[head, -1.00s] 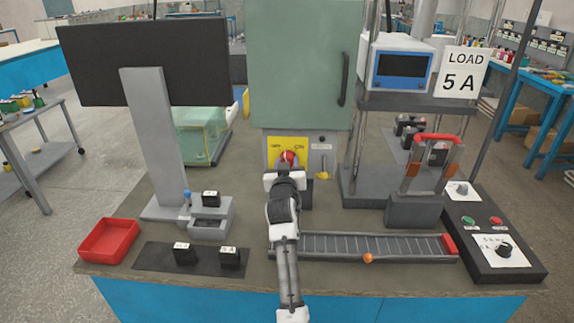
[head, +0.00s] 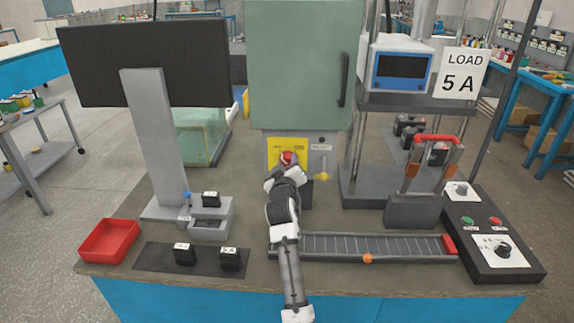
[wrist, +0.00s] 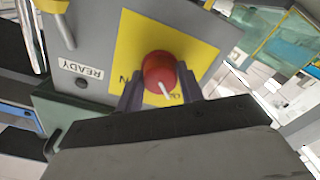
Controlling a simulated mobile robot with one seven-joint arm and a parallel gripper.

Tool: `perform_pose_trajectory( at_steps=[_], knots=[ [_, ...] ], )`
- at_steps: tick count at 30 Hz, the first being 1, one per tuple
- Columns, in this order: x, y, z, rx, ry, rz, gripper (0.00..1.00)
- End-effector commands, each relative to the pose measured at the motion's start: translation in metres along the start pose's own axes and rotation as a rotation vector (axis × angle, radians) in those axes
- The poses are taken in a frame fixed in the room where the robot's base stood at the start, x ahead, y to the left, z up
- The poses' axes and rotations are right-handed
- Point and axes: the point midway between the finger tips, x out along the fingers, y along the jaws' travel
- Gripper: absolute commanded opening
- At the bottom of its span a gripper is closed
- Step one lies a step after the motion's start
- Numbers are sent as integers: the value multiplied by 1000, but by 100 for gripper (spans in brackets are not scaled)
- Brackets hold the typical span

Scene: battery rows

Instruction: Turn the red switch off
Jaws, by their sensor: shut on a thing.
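The red switch (head: 287,158) is a round red knob on a yellow plate (head: 273,149), on the front of a grey-green cabinet (head: 300,65). In the wrist view the red knob (wrist: 160,72) has a white pointer line and sits between the two dark fingers. My gripper (wrist: 160,92) is shut on the knob; it also shows in the head view (head: 286,168), where it hides the lower part of the knob. The plate's lettering is partly covered by the knob and fingers.
A yellow-handled lever (head: 322,176) stands just right of the plate, close to my gripper. A red-handled device (head: 435,138) and a control box (head: 495,235) are further right. A roller strip (head: 365,247) lies in front. A red tray (head: 109,241) is at left.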

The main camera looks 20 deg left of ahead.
Motion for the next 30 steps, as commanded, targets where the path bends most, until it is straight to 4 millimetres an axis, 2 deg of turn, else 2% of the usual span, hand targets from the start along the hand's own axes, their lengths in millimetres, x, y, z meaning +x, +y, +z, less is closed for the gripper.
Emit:
perform_pose_trajectory(
  at_steps=[8,9,14,24,30],
  knots=[
    [0,-1,1,-3,-2,-1,15],
    [0,-1,1,-3,-2,-1,40],
    [0,-1,1,-2,-1,-1,59],
    [-3,-1,1,-1,0,0,59],
    [-26,-1,3,1,0,1,59]
  ],
)
